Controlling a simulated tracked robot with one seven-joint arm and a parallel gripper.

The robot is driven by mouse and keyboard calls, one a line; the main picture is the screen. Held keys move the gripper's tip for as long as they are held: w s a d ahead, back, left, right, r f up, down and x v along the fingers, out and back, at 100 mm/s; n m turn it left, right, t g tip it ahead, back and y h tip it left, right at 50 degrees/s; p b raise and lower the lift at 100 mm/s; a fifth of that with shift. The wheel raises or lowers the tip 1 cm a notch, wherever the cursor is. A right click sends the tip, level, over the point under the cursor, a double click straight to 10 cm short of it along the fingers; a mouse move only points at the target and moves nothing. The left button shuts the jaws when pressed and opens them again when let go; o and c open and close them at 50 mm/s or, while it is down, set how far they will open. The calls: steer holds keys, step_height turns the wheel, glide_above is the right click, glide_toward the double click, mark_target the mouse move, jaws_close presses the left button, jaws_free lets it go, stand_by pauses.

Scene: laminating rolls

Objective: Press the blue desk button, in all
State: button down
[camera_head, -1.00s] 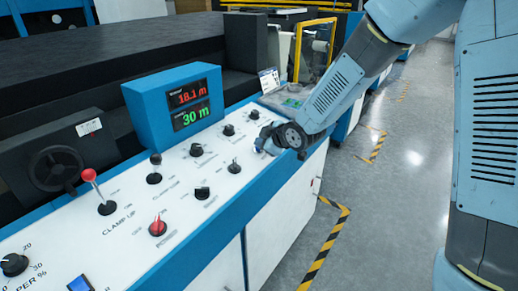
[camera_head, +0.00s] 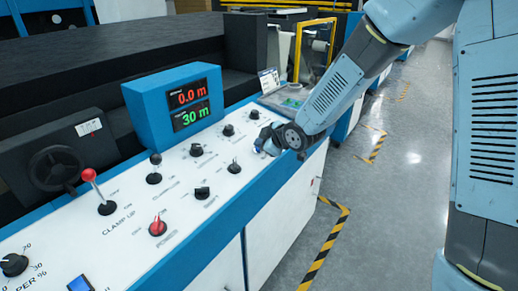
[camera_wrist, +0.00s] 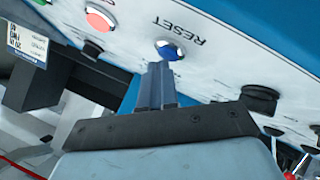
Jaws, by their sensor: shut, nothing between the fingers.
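The blue button (camera_wrist: 168,50), marked RESET, sits in a pale ring on the white panel in the wrist view. My gripper (camera_wrist: 158,68) is shut and empty, with its fingertips right at the button's near edge. I cannot tell whether they touch it. In the head view my gripper (camera_head: 266,144) is low over the right edge of the white control panel, and the arm largely hides the button. The display box (camera_head: 174,105) reads 0.0 m in red and 30 m in green.
A red button (camera_wrist: 99,19) is left of the blue one in the wrist view, and a black knob (camera_wrist: 259,99) is to its right. In the head view, a red-topped lever (camera_head: 96,190), a red power switch (camera_head: 158,227) and several black knobs stand on the panel. Open floor lies to the right.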

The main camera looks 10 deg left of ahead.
steer(key=shift+d+r, duration=0.15)
steer(key=shift+r, duration=0.5)
steer(key=shift+s+d+r, duration=0.1)
steer(key=shift+d+r, duration=0.1)
steer(key=shift+r, duration=1.05)
steer(key=shift+s+d+r, duration=0.1)
steer(key=shift+d+r, duration=0.1)
steer(key=shift+r, duration=1)
